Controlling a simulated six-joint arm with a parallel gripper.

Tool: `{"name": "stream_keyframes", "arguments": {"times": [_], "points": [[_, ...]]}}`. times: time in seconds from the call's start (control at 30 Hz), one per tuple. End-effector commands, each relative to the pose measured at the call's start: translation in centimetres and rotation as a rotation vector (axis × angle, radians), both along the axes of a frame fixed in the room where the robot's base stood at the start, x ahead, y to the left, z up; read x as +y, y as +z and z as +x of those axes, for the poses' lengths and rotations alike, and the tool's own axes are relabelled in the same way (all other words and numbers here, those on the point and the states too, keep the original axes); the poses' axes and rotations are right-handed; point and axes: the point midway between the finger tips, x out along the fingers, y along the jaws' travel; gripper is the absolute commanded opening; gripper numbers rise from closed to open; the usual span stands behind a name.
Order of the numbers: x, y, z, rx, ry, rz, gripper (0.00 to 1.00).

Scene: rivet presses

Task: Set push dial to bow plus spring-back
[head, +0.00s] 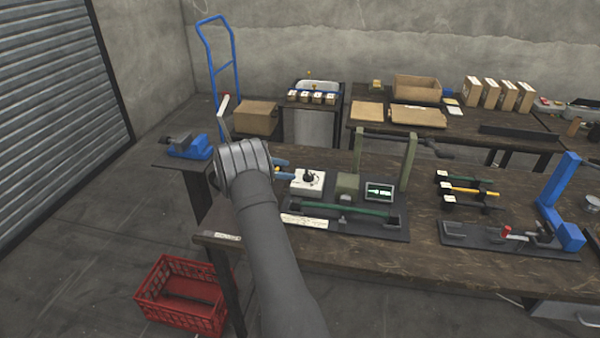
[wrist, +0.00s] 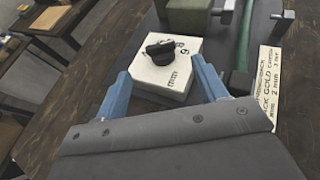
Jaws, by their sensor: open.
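The push dial is a black knob (wrist: 160,50) on a white box (wrist: 168,76) with black numerals, some hidden or hard to read. In the head view the dial box (head: 308,181) stands at the left end of the green press (head: 347,186). My gripper (head: 285,169) is open and empty, its blue fingers reaching toward the box from the left. In the wrist view the fingers stand on both sides of the box's near part, apart from the knob. A green bar (head: 362,212) lies along the press. A card (wrist: 268,88) mentions spring-back, black, gold and 2 mm.
A small screen (head: 379,192) with green marks stands on the press; its reading is too small. Black, yellow and green bars (head: 468,189) lie to the right, near a blue-posted gauge (head: 560,200). A red crate (head: 183,293) sits on the floor. The bench front is clear.

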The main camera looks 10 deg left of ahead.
Motion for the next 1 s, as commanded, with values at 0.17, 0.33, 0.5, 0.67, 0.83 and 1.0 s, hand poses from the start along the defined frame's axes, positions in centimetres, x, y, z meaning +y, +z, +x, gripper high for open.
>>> {"name": "stream_keyframes", "arguments": {"times": [0.17, 0.33, 0.5, 0.67, 0.83, 1.0], "points": [[3.4, 1.7, -1.8, -0.001, 0.003, 0.001, 0.65], [5.4, 2.6, -3.0, -0.001, 0.001, 0.002, 0.65], [6.2, 3.0, -3.5, 0.0, -0.001, 0.0, 0.65], [6.3, 3.0, -3.5, 0.0, -0.001, 0.0, 0.65], [6.3, 3.0, -3.5, 0.0, -0.001, 0.0, 0.65], [5.5, 2.6, -3.0, 0.0, -0.001, 0.0, 0.65]]}}
